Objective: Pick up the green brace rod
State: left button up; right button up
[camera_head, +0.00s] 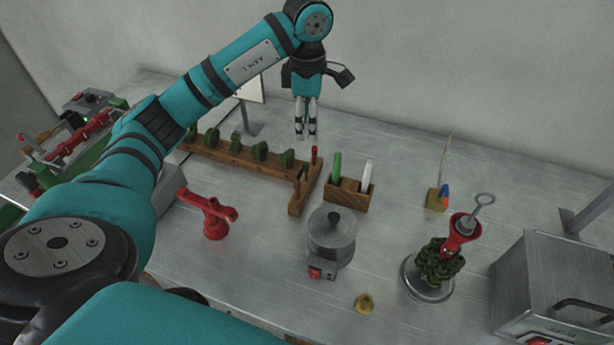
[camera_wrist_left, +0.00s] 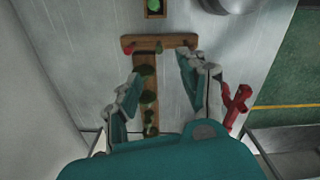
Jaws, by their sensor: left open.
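The green rod (camera_head: 336,167) stands upright in a small wooden block (camera_head: 346,199), with a white rod (camera_head: 367,173) to its right. In the left wrist view the green rod's round top (camera_wrist_left: 154,5) shows at the top edge, and the block is partly cut off. My left gripper (camera_head: 306,130) points down, open and empty. It hangs up and to the left of the green rod in the head view, apart from it. In the left wrist view its two fingers (camera_wrist_left: 162,68) are spread over the wooden rack. My right gripper is not in view.
A T-shaped wooden rack (camera_head: 235,153) with several dark green pieces and a red-tipped peg lies left of the block. A metal pot (camera_head: 331,235), a red clamp-like tool (camera_head: 210,213) and a stand with green pieces (camera_head: 438,265) are nearby. The back right table is mostly clear.

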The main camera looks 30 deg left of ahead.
aim_at(306, 172)
pick_arm(q)
notch_tip(306, 172, down, 11)
jog(key=p, duration=0.2)
jog(key=shift+s+p, duration=0.1)
jog(key=shift+p, duration=0.3)
jog(key=shift+f+p, duration=0.3)
jog(key=f+p, duration=0.1)
jog(key=f, duration=0.2)
jog(key=shift+a+f+p, duration=0.2)
jog(key=shift+f+p, duration=0.15)
jog(key=shift+f, duration=0.45)
grip_shut()
jog(key=shift+f, duration=0.1)
